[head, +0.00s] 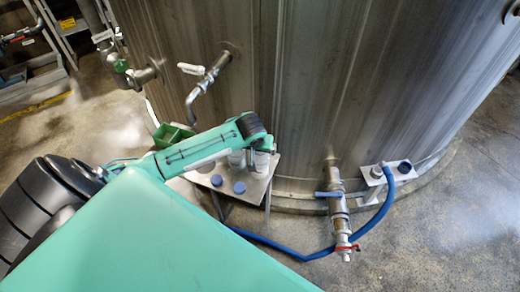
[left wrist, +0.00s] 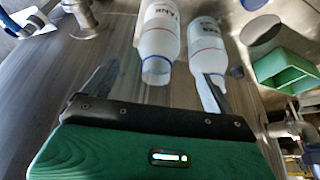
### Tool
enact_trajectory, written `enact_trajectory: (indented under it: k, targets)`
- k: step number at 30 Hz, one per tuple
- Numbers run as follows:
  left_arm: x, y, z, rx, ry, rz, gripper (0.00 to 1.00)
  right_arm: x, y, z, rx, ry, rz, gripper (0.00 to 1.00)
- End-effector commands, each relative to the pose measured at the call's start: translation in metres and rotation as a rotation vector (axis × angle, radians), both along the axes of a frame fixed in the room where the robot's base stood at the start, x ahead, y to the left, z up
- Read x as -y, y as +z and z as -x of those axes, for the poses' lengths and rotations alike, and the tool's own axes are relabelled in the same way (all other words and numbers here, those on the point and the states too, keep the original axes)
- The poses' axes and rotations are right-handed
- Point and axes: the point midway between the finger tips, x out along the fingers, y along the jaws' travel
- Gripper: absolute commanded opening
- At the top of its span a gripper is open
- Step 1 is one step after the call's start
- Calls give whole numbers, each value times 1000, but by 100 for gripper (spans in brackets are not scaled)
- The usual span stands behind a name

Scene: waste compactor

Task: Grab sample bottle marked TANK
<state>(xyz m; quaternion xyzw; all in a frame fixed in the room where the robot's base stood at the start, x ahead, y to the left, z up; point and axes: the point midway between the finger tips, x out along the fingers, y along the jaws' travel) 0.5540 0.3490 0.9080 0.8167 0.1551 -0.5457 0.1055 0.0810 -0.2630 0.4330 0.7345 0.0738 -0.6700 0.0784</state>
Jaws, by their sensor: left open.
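The white sample bottle marked TANK (left wrist: 160,38) shows in the left wrist view with its label upside down and its neck toward my gripper. My left gripper (left wrist: 160,69) is open, with one finger on each side of the line to that bottle's neck; I see no contact. A second white labelled bottle (left wrist: 207,45) stands just right of it, and my right-hand finger overlaps its neck in the picture. In the head view my left gripper (head: 263,143) is above the bottles (head: 262,162) on the small metal shelf; its fingers are hard to make out. My right gripper is out of view.
Blue caps (head: 239,187) lie on the shelf (head: 204,189) front. A green box (head: 172,134) is at its left end; it also shows in the left wrist view (left wrist: 287,70). The large steel tank (head: 340,90) is close behind. A valve (head: 338,205) and blue hose (head: 375,220) are to the right.

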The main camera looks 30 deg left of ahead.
Motion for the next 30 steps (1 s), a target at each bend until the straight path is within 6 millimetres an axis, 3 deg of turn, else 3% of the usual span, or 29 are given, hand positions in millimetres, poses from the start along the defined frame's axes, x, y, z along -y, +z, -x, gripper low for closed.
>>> enact_trajectory:
  k: [6, 14, 24, 30]
  targets:
    - [-3, -27, -11, -1, -1, 1, 90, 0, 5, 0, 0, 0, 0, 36]
    - [-5, -39, -16, -1, -2, 0, 90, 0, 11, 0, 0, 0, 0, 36]
    - [-10, -75, -31, 0, -1, 0, 90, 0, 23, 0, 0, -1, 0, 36]
    - [-10, -81, -32, 1, -4, 0, 90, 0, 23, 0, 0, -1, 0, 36]
